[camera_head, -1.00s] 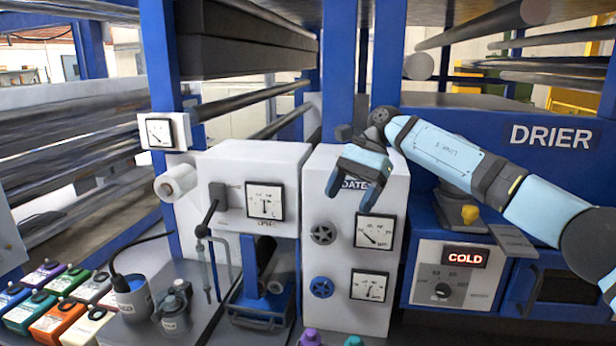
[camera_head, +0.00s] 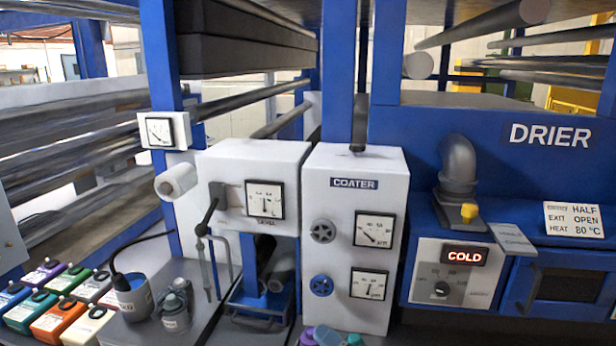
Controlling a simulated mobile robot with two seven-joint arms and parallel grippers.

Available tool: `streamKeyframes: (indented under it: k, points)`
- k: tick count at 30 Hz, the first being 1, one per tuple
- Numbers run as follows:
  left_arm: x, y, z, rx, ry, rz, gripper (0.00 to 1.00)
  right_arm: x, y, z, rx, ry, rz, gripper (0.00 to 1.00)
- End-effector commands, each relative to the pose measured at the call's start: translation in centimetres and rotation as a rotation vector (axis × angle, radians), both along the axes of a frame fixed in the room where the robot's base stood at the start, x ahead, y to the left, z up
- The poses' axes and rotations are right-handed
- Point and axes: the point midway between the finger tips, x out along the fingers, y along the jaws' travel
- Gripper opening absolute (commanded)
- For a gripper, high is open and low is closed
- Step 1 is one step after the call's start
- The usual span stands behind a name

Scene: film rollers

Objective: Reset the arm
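Neither of my arms nor grippers shows in the head view now. The white coater cabinet (camera_head: 340,215) stands upright in the middle, with its "COATER" label, two gauges, a grey handwheel (camera_head: 322,231) and a blue handwheel (camera_head: 321,286) all uncovered. The blue drier (camera_head: 500,190) at the right is also unobstructed. Its display (camera_head: 464,256) reads "COLD", with a dark knob (camera_head: 442,288) below it.
A white gauge box (camera_head: 225,170) with a lever is left of the coater. Rollers fill the left and top.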

Motion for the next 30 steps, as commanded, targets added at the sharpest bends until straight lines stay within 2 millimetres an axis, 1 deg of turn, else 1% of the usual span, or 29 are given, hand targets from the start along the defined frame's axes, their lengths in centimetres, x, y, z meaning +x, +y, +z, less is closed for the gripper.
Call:
streamKeyframes:
  k: [1,5,6,8,9,11,12,14,15,18,21,24,30]
  points:
    - [0.0,0.0,0.0,0.0,0.0,0.0,0.43,-1.2,-1.4,-2.2,0.056,0.139,-0.04,0.73]
    - [0.0,0.0,0.0,0.0,-0.001,0.001,0.43,-4.2,-5.4,-7.6,0.212,0.498,-0.148,0.73]
    - [0.0,0.0,0.0,0.0,-0.001,0.001,0.43,-5.4,-6.6,-9.3,0.26,0.607,-0.183,0.73]
    - [0.0,0.0,0.0,0.001,-0.001,0.0,0.43,-7.5,-8.6,-11.8,0.336,0.767,-0.237,0.73]
    - [0.1,0.0,0.0,0.001,-0.001,0.0,0.43,-9.2,-9.9,-13.5,0.386,0.872,-0.276,0.73]
    - [0.1,0.1,0.0,0.001,-0.001,0.0,0.43,-11.8,-11.8,-15.9,0.459,1.023,-0.334,0.73]
    - [0.1,0.1,0.1,0.001,-0.001,0.0,0.43,-13.6,-12.9,-17.3,0.507,1.115,-0.371,0.73]
    - [0.1,0.1,0.1,0.001,-0.001,0.0,0.43,-16.3,-14.5,-19.1,0.573,1.241,-0.426,0.73]
    - [0.1,0.1,0.1,0.001,-0.001,0.0,0.43,-17.9,-15.4,-20.1,0.613,1.313,-0.459,0.73]
    - [0.1,0.1,0.1,0.001,-0.001,0.0,0.43,-21.3,-17.1,-21.9,0.689,1.45,-0.527,0.73]
    - [0.1,0.1,0.1,0.001,-0.002,0.0,0.43,-23.3,-18.0,-22.7,0.734,1.526,-0.568,0.73]
    - [0.1,0.1,0.1,0.001,-0.002,0.0,0.43,-24.1,-18.4,-23.0,0.753,1.556,-0.584,0.73]
    - [0.1,0.1,0.1,0.001,-0.002,0.0,0.43,-24.1,-18.4,-23.1,0.753,1.558,-0.585,0.73]
